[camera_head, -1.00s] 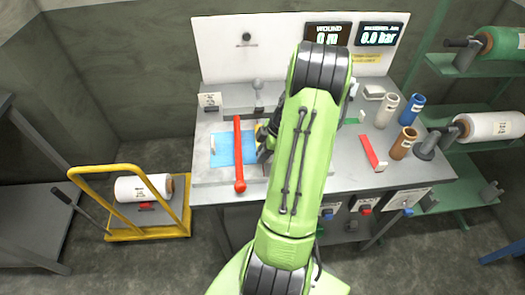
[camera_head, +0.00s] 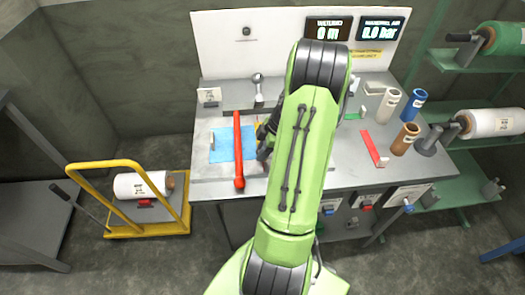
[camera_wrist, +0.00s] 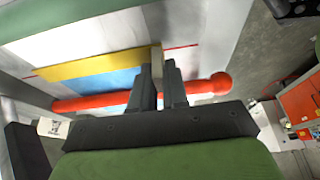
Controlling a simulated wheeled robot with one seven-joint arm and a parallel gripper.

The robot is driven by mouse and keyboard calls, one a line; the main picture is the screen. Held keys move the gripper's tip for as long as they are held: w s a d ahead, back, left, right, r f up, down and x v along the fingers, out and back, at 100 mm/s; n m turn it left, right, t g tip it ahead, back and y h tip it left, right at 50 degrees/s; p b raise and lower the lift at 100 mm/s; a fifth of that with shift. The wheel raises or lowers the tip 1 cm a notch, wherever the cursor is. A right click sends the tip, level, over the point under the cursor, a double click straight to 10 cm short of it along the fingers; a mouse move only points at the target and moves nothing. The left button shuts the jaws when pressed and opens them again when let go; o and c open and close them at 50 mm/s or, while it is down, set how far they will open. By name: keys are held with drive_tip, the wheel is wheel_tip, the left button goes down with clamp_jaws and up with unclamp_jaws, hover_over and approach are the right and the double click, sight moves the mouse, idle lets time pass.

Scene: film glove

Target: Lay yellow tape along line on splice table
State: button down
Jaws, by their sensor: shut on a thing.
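The yellow tape (camera_wrist: 90,63) shows in the wrist view as a straight strip across the blue film (camera_wrist: 115,78) and the pale sheet. A thin red line (camera_wrist: 182,46) shows beyond its right end. My gripper (camera_wrist: 158,82) is shut on a small beige tab (camera_wrist: 157,62) at that end of the tape. In the head view my gripper (camera_head: 264,148) is low over the splice table (camera_head: 225,190), just right of the red bar (camera_head: 238,150). My arm hides much of this area, and the tape is hardly visible there.
The red bar (camera_wrist: 100,102) crosses close to my fingers in the wrist view. White, blue and brown rolls (camera_head: 404,139) stand on the table's right, near a red strip (camera_head: 375,148). A yellow cart (camera_head: 150,229) stands at left.

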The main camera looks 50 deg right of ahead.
drive_tip(key=c, duration=1.1)
unclamp_jaws()
drive_tip(key=shift+o, duration=0.2)
drive_tip(key=p+v, duration=0.2)
drive_tip(key=v, duration=1.3)
drive_tip(key=shift+r+p, duration=0.4)
drive_tip(key=shift+s+d, duration=0.1)
drive_tip(key=shift+s, duration=0.05)
